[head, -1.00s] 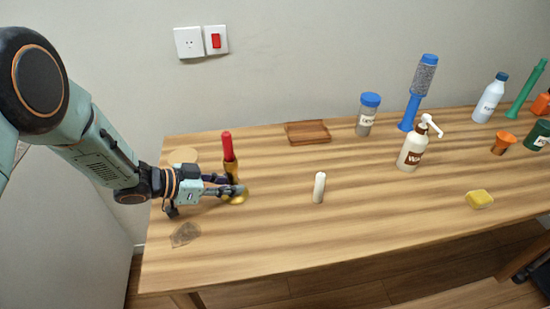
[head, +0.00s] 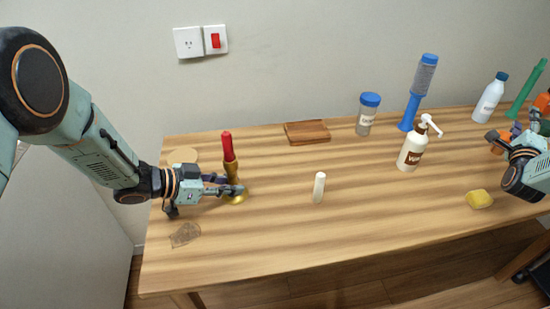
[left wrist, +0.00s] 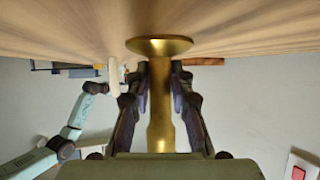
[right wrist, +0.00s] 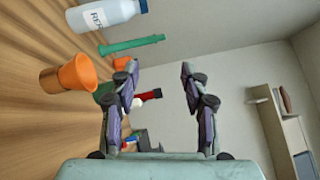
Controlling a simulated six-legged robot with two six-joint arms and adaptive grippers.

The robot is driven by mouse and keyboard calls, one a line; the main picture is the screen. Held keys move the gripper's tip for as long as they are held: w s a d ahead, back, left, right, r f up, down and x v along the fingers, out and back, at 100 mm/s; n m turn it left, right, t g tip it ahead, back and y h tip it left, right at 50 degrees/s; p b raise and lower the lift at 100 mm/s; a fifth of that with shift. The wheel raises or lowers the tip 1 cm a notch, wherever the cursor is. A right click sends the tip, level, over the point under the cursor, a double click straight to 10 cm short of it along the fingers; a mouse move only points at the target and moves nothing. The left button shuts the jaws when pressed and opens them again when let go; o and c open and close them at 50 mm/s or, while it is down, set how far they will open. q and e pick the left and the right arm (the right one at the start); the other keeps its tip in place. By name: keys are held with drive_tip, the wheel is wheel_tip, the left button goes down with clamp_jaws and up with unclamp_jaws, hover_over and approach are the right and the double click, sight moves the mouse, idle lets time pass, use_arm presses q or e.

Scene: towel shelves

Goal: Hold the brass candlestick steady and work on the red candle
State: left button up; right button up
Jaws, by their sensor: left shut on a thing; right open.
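The brass candlestick (head: 235,188) stands upright at the left of the table, with the red candle (head: 228,147) upright in its top. My left gripper (head: 236,190) is shut on the candlestick's stem, low above its base. The left wrist view shows the brass stem (left wrist: 160,100) between the fingers; the candle is out of that view. My right gripper (head: 515,138) is at the right end of the table, far from the candlestick. In the right wrist view its fingers (right wrist: 158,85) are apart with nothing between them.
A white candle (head: 319,187) stands mid-table. An orange funnel (right wrist: 78,74) is near my right gripper. The front middle is clear.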

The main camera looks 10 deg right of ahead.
drive_tip(key=w+a+r+t+h, duration=0.15)
drive_tip(key=a+r, duration=0.25)
drive_tip(key=a, duration=0.4)
drive_tip(key=w+a+r+t, duration=0.1)
drive_tip(key=w+a+r, duration=0.1)
drive_tip(key=a+r, duration=0.5)
drive_tip(key=w+a+r+t+h, duration=0.1)
drive_tip(key=w+a+r, duration=0.1)
drive_tip(key=a, duration=0.8)
drive_tip(key=w+a+f+n+t+y, duration=0.1)
drive_tip(key=w+a+n+t+y, duration=0.15)
drive_tip(key=a+n+y, duration=0.45)
drive_tip(key=n+g+y, duration=0.8)
drive_tip(key=n+y, duration=1.4)
drive_tip(key=n, duration=0.9)
approach(230, 140)
drive_tip(key=x, duration=1.1)
drive_tip(key=shift+w, duration=0.1)
